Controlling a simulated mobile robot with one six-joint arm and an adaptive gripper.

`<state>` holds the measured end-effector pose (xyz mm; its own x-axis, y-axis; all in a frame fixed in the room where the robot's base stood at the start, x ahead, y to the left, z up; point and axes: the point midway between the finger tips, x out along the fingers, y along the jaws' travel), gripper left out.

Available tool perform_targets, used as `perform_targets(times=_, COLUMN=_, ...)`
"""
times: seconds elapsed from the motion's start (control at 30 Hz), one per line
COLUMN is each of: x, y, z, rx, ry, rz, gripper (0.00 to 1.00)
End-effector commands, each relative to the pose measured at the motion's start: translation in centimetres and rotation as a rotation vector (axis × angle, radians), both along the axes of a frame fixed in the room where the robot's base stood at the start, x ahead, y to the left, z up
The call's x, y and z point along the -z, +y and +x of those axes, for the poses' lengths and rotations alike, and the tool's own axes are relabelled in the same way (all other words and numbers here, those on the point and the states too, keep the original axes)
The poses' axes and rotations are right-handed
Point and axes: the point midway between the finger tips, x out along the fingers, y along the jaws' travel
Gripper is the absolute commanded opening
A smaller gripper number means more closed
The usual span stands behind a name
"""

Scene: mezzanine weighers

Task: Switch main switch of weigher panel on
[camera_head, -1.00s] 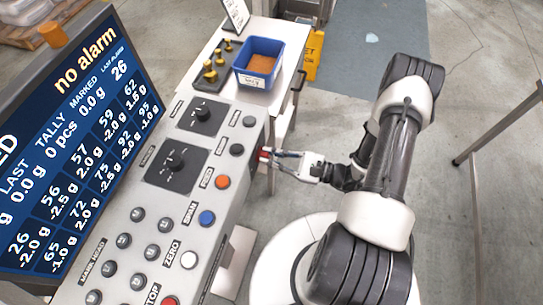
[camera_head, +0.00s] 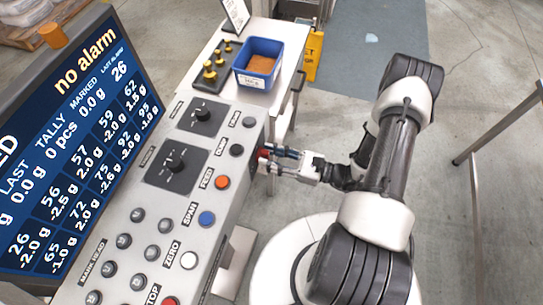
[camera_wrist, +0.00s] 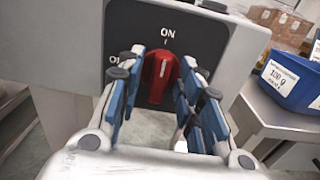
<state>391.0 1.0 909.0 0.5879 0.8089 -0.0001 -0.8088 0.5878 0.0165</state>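The main switch is a red rotary knob (camera_wrist: 162,76) on a dark plate (camera_wrist: 205,38) on the panel's side face. In the wrist view its handle stands nearly upright, with its white mark toward the ON label at the top. Another label at the left is partly hidden by a finger. My gripper (camera_wrist: 160,105) has its blue-padded fingers on either side of the knob, with a visible gap on the left; contact on the right is unclear. In the head view my gripper (camera_head: 278,158) is at the panel's side, and only a bit of red shows there.
The weigher panel (camera_head: 222,207) carries knobs and coloured buttons on top. A display (camera_head: 75,150) reading "no alarm" stands at the left. A blue bin (camera_head: 259,63) sits on the table behind the panel. A metal rail (camera_head: 478,210) stands at the right.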

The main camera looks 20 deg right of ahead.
Motion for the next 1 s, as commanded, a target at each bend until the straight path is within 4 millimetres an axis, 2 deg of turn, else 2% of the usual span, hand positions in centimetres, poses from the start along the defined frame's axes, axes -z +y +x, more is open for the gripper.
perform_targets(times=0.37, x=0.0, y=-0.5, z=-0.3, rx=0.002, ry=-0.002, rz=-0.001, gripper=0.35)
perform_targets(times=0.47, x=0.0, y=-1.7, z=-1.0, rx=0.006, ry=-0.003, rz=-0.001, gripper=0.35)
perform_targets(times=0.8, x=0.0, y=-7.4, z=-5.2, rx=0.006, ry=-0.003, rz=-0.002, gripper=0.35)
perform_targets(times=1.0, x=0.0, y=-9.3, z=-6.7, rx=0.003, ry=-0.002, rz=-0.001, gripper=0.35)
